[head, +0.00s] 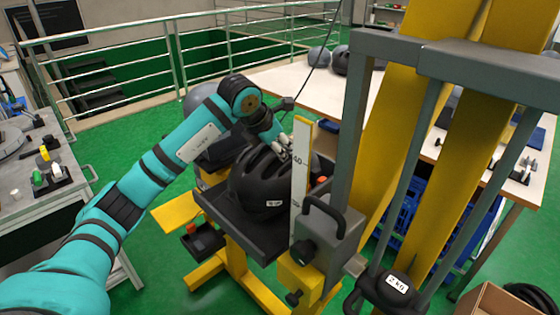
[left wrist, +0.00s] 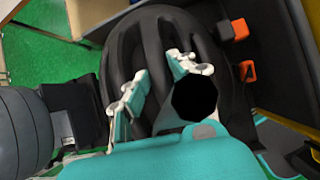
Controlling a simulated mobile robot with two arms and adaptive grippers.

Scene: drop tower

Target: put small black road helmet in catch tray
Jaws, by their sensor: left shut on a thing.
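The small black road helmet (head: 262,190) sits low at the dark catch tray (head: 258,240) on the yellow drop tower. In the head view it appears inside the tray's rim; whether its underside touches the floor is hidden. My left gripper (head: 283,148) reaches over it from behind, its fingers shut on the helmet's upper shell. In the left wrist view the fingers (left wrist: 162,75) lie across the vented top of the black helmet (left wrist: 125,50). The tray's dark wall (left wrist: 275,70) shows at right. My right gripper is not in view.
A ruler strip (head: 301,165) and grey clamp block (head: 325,235) stand right beside the helmet. Tower posts (head: 345,130) and a 2 kg weight (head: 390,290) are at right. A workbench (head: 290,85) with helmets stands behind. A side table (head: 40,170) is at left.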

